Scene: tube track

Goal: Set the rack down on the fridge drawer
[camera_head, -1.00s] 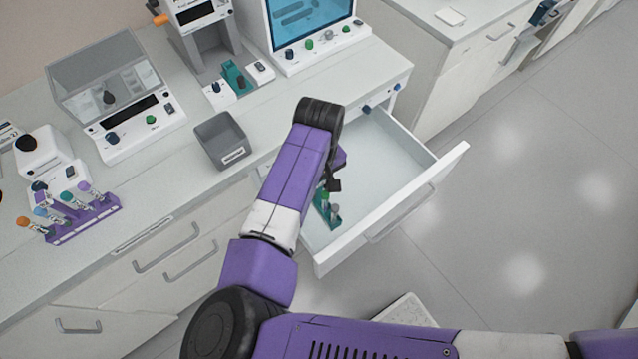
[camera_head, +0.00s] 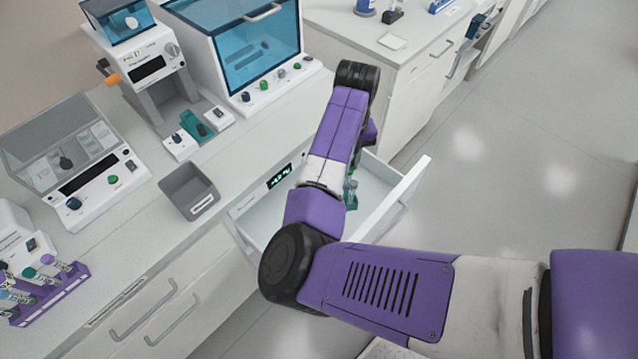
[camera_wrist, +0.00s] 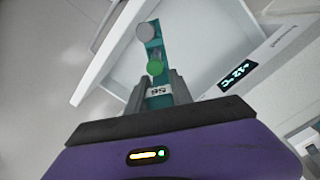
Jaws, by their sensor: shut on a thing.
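The rack is a small teal holder with a "56" label. In the wrist view the rack (camera_wrist: 156,70) carries a green-capped and a grey-capped tube. My gripper (camera_wrist: 159,92) is shut on its labelled end. In the head view the rack (camera_head: 350,194) shows beside my forearm, over the open drawer, with my fingers mostly hidden behind my arm. The white fridge drawer (camera_head: 398,190) is pulled out, with a lit display on its cabinet. In the wrist view the drawer (camera_wrist: 215,45) lies behind the rack; I cannot tell whether the rack touches its floor.
A grey bin (camera_head: 188,191) stands on the counter left of the drawer. A purple rack (camera_head: 50,295) with several capped tubes is at the far left. Bench devices line the counter back, including a blue-windowed cabinet (camera_head: 245,50). The floor at right is clear.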

